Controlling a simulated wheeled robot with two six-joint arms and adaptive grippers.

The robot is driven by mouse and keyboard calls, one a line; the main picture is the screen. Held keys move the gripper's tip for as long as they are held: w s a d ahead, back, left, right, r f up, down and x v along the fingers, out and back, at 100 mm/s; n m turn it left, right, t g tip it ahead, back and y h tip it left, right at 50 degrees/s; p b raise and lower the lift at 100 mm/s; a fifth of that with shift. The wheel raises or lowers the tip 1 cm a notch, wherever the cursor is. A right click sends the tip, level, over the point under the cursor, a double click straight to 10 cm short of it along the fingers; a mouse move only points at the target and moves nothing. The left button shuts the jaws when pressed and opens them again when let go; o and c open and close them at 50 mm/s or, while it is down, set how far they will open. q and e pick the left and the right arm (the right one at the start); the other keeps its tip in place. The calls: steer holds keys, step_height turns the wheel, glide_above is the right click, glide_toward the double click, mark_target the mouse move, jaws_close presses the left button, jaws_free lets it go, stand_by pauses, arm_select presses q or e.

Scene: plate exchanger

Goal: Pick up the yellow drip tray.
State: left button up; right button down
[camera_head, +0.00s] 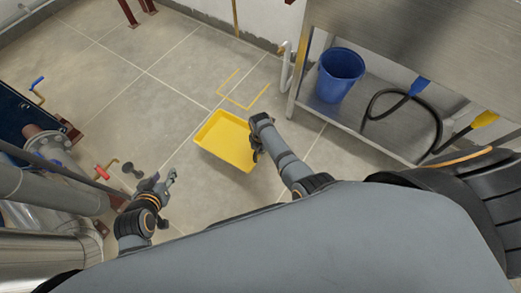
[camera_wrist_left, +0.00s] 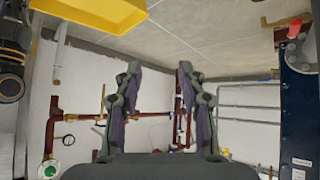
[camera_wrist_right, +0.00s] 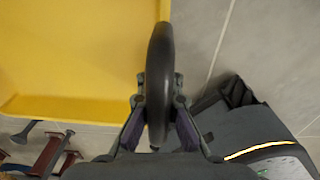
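The yellow drip tray (camera_head: 226,141) is empty and lies in front of me, between my two grippers in the head view. It fills the upper left of the right wrist view (camera_wrist_right: 70,60), and a corner of it shows at the top of the left wrist view (camera_wrist_left: 95,12). My right gripper (camera_head: 256,154) is at the tray's right side. Its fingers close from both sides on a dark rounded handle (camera_wrist_right: 160,85) at the tray's edge. I cannot tell whether the tray touches the floor. My left gripper (camera_head: 172,178) is open and empty, left of the tray and apart from it.
A yellow outline (camera_head: 243,104) is marked on the floor just beyond the tray. A steel bench (camera_head: 390,140) with a blue bucket (camera_head: 340,74) and a black hose (camera_head: 437,118) stands at right. Pipes and a flange (camera_head: 47,145) are at left. The floor beyond is clear.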

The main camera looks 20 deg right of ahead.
arm_select(q)
steer(key=s+f+g+p, duration=0.1)
steer(key=s+f+g, duration=0.3)
steer(key=s, duration=0.4)
steer(key=shift+s+d+f+g+p, duration=0.15)
steer(key=shift+s+g+p, duration=0.15)
steer(key=shift+g, duration=0.3)
